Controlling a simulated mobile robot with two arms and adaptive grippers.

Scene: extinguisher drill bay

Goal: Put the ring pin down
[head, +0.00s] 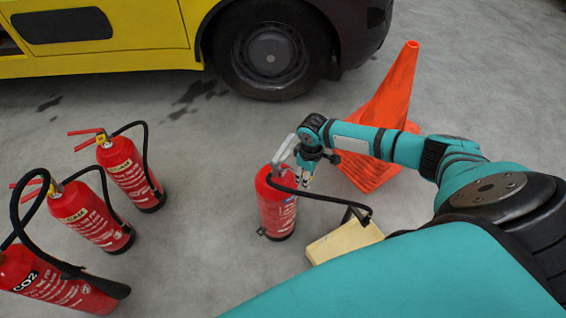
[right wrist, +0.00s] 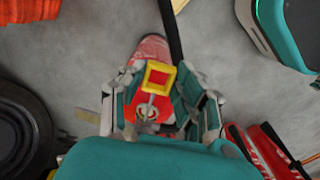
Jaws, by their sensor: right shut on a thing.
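A red extinguisher (head: 276,205) with a grey lever and black hose stands upright on the floor in the head view. My right gripper (head: 305,178) is at its upper right side, by the lever. In the right wrist view my right gripper (right wrist: 155,108) is shut, with the small silver ring pin (right wrist: 148,113) between its fingers. A yellow square frame (right wrist: 160,76) shows just beyond the ring, over a red surface. The fingers hide part of the pin, and I cannot tell its height above the floor. My left gripper is in neither view.
Several red extinguishers (head: 130,172) stand at the left. An orange cone (head: 385,110) stands behind my right arm. A yellow vehicle (head: 120,45) is at the back. Grey floor is clear between the extinguishers.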

